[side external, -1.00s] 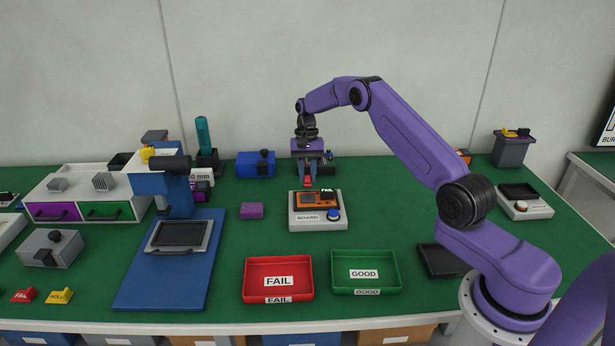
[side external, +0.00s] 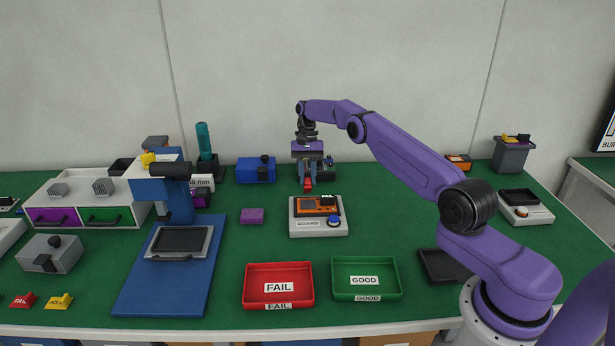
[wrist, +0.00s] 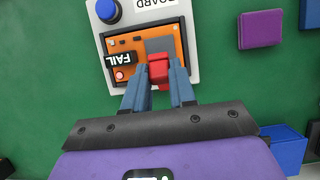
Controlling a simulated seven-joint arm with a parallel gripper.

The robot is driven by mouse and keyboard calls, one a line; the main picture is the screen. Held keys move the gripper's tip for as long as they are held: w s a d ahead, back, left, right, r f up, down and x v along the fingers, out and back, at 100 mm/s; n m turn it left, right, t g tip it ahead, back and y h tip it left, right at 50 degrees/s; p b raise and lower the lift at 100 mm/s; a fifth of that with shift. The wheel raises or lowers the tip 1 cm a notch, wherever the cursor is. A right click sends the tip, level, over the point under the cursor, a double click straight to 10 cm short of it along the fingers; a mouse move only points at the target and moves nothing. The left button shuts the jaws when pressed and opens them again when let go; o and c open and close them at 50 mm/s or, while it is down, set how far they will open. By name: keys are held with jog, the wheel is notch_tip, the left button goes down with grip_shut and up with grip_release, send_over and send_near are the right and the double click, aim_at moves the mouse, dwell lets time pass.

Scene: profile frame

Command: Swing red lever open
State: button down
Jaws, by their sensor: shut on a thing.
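The red lever (side external: 308,187) is a small red piece at the rear edge of the white board holder (side external: 318,230). It also shows in the wrist view (wrist: 159,70), between my fingertips. My gripper (side external: 307,179) points down and is shut on the red lever; its fingers also show in the wrist view (wrist: 160,82). An orange board (wrist: 128,42) lies in the holder, with a black FAIL tag (wrist: 121,60) on it. A blue button (side external: 334,221) is at the holder's front right. My fingers hide the lever's sides and its lower end.
A red FAIL tray (side external: 278,296) and a green GOOD tray (side external: 366,289) stand in front of the holder. A purple block (side external: 252,216) lies left of it, and a blue box (side external: 255,170) behind left. Green mat right of the holder is clear.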

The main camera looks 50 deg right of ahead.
jog(key=shift+w, duration=0.1)
jog(key=c, duration=0.9)
grip_release()
jog(key=shift+r, duration=0.1)
notch_tip(320, 180, up, 3)
jog(key=shift+r, duration=0.1)
jog(key=shift+s+a+r, duration=0.55)
jog(key=shift+s+r, duration=1.05)
jog(key=shift+s, duration=0.7)
jog(key=shift+s+a+r, duration=0.6)
jog(key=shift+s+r, duration=1)
jog(key=shift+s, duration=0.65)
jog(key=shift+s+a+r, duration=0.55)
jog(key=shift+s+r, duration=1.05)
jog(key=shift+s, duration=0.7)
